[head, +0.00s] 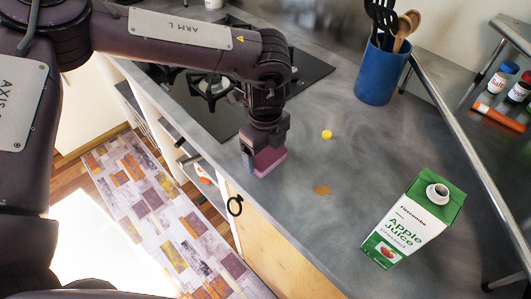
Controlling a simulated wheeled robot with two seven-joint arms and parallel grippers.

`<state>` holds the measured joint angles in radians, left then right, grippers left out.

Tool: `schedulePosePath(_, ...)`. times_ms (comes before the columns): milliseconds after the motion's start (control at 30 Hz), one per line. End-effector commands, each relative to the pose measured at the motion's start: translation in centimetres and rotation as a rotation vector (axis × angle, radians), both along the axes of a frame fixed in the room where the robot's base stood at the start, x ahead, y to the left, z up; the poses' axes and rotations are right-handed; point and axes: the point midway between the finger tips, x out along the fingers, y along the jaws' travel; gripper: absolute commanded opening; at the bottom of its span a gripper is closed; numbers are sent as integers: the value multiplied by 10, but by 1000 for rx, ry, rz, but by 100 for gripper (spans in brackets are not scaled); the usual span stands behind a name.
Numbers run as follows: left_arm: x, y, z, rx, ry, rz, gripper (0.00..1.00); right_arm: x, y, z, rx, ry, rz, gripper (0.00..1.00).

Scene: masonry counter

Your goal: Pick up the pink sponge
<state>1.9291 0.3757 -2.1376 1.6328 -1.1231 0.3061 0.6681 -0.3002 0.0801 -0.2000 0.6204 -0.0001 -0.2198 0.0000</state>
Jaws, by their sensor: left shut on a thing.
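The pink sponge (268,161) is near the front edge of the grey counter, left of the middle. My left gripper (262,150) points down over it and is shut on it. The gripper hides the upper part of the sponge. I cannot tell whether the sponge touches the counter or is just above it. My right gripper is not in view.
An apple juice carton (413,220) stands at the right. A blue utensil holder (378,72) stands behind. A black hob (205,88) is at left. The counter's middle (300,220) is mostly clear.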

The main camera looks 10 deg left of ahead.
Motion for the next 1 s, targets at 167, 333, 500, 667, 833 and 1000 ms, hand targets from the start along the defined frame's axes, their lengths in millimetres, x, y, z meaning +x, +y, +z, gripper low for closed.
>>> schedulePosePath(167, 1, 0, 7, -1, -2, 0, 64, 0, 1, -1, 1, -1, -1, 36)
schedulePosePath(333, 1, 0, 28, -2, -3, 0, 64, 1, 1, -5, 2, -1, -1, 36)
schedulePosePath(500, 1, 0, 65, -4, -6, 1, 64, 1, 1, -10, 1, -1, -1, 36)
schedulePosePath(667, 1, -1, 107, -2, -6, 0, 64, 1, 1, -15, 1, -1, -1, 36)
schedulePosePath(833, 1, -1, 148, -2, -6, 0, 64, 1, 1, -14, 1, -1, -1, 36)
schedulePosePath(1000, 1, 0, 178, 0, -5, -1, 64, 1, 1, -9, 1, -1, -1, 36)
